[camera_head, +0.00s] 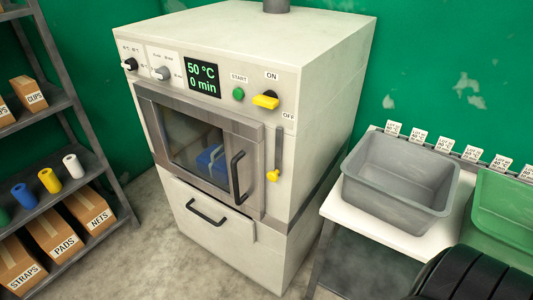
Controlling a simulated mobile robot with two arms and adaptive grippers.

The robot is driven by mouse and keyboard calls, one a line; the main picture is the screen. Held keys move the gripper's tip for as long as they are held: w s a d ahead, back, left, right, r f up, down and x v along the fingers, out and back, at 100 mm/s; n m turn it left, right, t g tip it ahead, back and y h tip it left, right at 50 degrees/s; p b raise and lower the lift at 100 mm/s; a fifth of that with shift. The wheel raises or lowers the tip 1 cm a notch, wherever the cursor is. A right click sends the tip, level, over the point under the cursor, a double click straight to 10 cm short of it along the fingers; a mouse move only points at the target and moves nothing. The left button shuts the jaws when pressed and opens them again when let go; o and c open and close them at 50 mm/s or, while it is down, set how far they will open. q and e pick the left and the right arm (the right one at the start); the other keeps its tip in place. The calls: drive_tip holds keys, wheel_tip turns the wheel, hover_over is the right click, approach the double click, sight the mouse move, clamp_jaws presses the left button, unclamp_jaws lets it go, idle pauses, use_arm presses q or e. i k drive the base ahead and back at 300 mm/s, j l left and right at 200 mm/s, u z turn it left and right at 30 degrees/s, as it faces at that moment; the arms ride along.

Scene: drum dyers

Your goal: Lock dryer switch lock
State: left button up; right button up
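The dryer (225,100) is a large cream cabinet in the middle of the head view. Its yellow switch handle (265,101) lies roughly horizontal just below the ON label (271,76); the OFF label (288,117) is below and to its right. A dark vertical strip (278,145) runs beside the door, with a small yellow piece (273,175) at its lower end. I cannot tell which yellow part is the switch lock. Neither of my grippers is in view.
The dryer door (185,135) looks shut, with something blue behind its window. The display (203,78) reads 50 °C and 0 min. A shelf rack (75,110) stands left. A grey tub (385,195) sits on a table at right, beside a green tub (500,220).

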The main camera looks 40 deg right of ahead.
sight(272, 175)
drive_tip(key=i+j+z, duration=0.2)
drive_tip(key=i+j, duration=0.15)
drive_tip(key=i, duration=0.25)
drive_tip(key=i+j+z, duration=0.2)
drive_tip(key=i+j, duration=0.25)
drive_tip(key=i, duration=0.15)
drive_tip(key=z, duration=1.8)
